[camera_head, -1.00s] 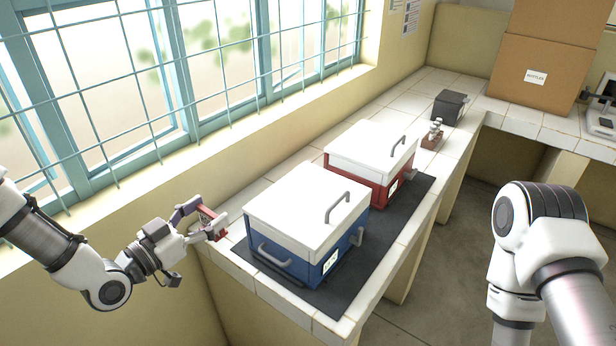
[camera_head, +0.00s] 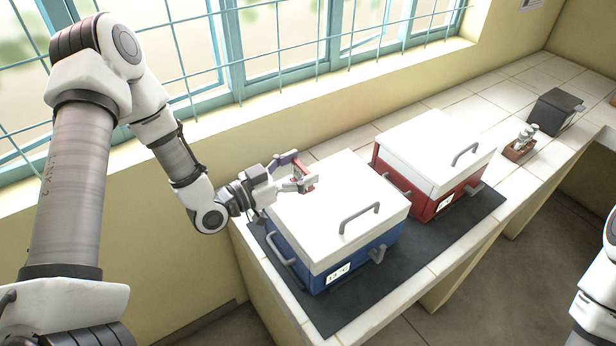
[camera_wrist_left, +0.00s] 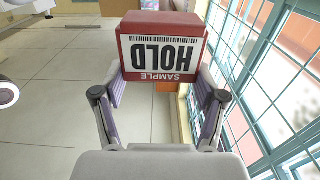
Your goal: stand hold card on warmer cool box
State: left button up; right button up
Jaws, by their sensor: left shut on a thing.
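The hold card (camera_head: 304,173) is red with a white face; in the left wrist view the card (camera_wrist_left: 160,50) reads "SAMPLE HOLD" upside down, with a barcode. My left gripper (camera_head: 300,184) is shut on it, over the back left part of the blue box's lid; whether the card touches the lid I cannot tell. In the left wrist view the gripper's fingers (camera_wrist_left: 160,76) are at the card's two sides. My right gripper is out of view.
Both boxes stand on a dark mat (camera_head: 410,255) on the tiled counter (camera_head: 480,95). A small brown rack with bottles (camera_head: 522,143) and a dark grey box (camera_head: 556,110) are farther right. A barred window (camera_head: 300,40) runs behind. Both lids have raised grey handles.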

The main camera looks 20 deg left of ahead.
pick_arm(q)
jog(key=f, duration=0.3)
jog(key=w+d+f, duration=0.1)
jog(key=shift+d+f+p, duration=0.1)
jog(key=shift+f+p, duration=0.1)
jog(key=shift+p, duration=0.1)
jog(key=shift+w, duration=0.1)
jog(key=shift+s+a, duration=0.2)
jog(key=shift+s, duration=0.1)
jog(key=shift+s+a+f+b, duration=0.1)
jog(key=shift+f+b, duration=0.05)
jog(key=shift+b, duration=0.15)
jog(key=o, duration=1)
jog(key=shift+w+d, duration=0.2)
jog(key=shift+w, duration=0.05)
jog(key=shift+s+a+r, duration=0.15)
jog(key=shift+r, duration=0.1)
jog(key=v, duration=0.5)
jog(key=shift+s+a, duration=0.25)
jog(key=shift+a, duration=0.05)
jog(key=p+v, duration=0.1)
jog(key=v, duration=0.5)
jog(key=shift+s, duration=0.1)
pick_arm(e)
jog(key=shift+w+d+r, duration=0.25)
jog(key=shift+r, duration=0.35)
